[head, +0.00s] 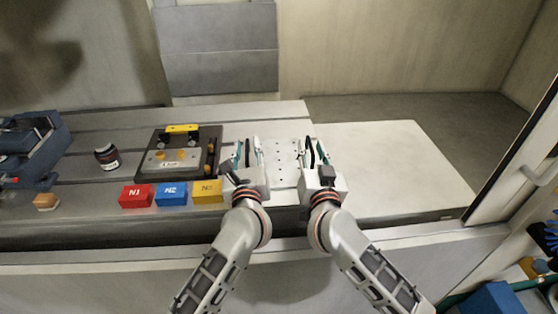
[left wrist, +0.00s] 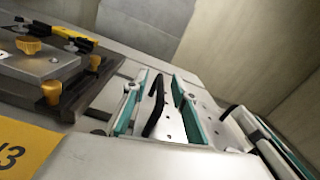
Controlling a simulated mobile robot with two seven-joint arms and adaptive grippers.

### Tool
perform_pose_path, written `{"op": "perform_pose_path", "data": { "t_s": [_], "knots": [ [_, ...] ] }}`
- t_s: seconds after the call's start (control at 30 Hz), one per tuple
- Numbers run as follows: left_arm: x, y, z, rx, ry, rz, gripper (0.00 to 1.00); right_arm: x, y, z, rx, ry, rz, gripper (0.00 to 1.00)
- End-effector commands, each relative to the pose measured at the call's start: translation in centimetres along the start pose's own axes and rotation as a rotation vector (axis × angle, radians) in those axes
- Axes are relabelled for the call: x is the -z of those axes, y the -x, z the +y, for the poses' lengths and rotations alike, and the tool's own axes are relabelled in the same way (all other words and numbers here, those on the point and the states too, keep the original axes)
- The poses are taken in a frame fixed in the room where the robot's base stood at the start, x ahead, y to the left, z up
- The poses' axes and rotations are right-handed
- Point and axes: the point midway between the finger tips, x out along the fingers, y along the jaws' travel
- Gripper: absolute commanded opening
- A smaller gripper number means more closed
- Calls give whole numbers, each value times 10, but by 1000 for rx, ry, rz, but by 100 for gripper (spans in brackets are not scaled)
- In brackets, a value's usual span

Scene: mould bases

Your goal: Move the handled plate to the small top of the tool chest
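The handled plate (head: 283,163) is a pale flat plate with small holes and a black upright handle at each side. It lies on the grey machine table between my grippers. My left gripper (head: 248,145) is open, with its teal-padded fingers on either side of the left black handle (left wrist: 155,107); gaps show beside the handle in the left wrist view. My right gripper (head: 311,144) is open around the right handle, which shows partly in the left wrist view (left wrist: 230,111). I cannot make out a tool chest top in these views.
Left of the plate stands a dark mould base (head: 178,153) with yellow knobs. Red (head: 136,195), blue (head: 171,194) and yellow (head: 207,191) blocks line the front. A black jar (head: 106,157) and a blue vise (head: 30,150) stand further left. A pale surface (head: 390,165) at right is clear.

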Motion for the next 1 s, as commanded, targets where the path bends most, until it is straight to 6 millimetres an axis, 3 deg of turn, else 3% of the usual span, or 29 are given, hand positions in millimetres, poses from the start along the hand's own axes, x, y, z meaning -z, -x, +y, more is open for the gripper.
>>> {"op": "perform_pose_path", "data": {
  "t_s": [0.3, 0.4, 0.43, 1.0],
  "knots": [
    [0, -2, 0, 0, 0, 0, 27, 0, -2, 0, 0, 0, 0, 27],
    [0, -2, 0, 0, 0, 0, 4, 0, -2, 0, 0, 0, -1, 4],
    [0, -2, 0, 0, 0, 0, 0, 0, -2, 0, 0, 0, -1, 0],
    [-6, -2, -2, 4, 0, -6, 0, 6, -3, 0, -2, -3, 4, 0]
  ]
}}
